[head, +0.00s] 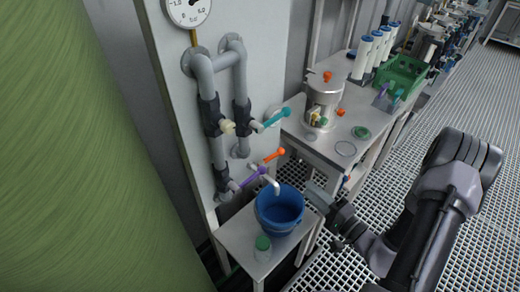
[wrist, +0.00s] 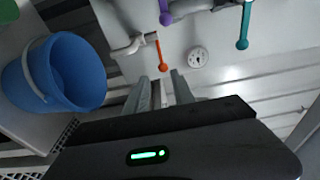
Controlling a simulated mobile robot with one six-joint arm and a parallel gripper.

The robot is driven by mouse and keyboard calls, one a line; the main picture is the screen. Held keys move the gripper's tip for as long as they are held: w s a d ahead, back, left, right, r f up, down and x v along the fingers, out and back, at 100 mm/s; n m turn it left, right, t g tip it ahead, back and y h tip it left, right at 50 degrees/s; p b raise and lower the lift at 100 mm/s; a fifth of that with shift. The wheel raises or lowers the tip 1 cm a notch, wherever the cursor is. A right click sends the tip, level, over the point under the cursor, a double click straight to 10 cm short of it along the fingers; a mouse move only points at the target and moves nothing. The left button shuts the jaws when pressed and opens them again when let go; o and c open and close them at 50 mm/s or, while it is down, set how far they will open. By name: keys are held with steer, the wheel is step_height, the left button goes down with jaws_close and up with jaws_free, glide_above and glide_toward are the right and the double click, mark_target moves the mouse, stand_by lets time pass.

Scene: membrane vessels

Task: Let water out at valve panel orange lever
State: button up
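The orange lever (head: 271,156) sticks out to the right from the valve panel (head: 180,112), between a teal lever (head: 277,117) above and a purple lever (head: 252,177) below. In the wrist view the orange lever (wrist: 159,54) points toward the fingers, its ball end just beyond them. A pale spout (head: 270,184) opens over a blue bucket (head: 266,218); no water shows. My gripper (wrist: 162,92) is open and empty, its fingers apart with the lever's ball ahead of the gap, not between them. In the head view it is right of the bucket.
A bench (head: 316,145) with a steel vessel (head: 322,100) stands behind to the right. A large green surface (head: 70,150) fills the left.

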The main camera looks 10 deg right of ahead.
mark_target(275, 157)
steer(key=b+x, duration=0.2)
steer(key=x, duration=1.3)
steer(key=shift+w+a, duration=0.2)
steer(key=shift+w, duration=0.15)
steer(key=shift+c, duration=0.4)
jaws_close()
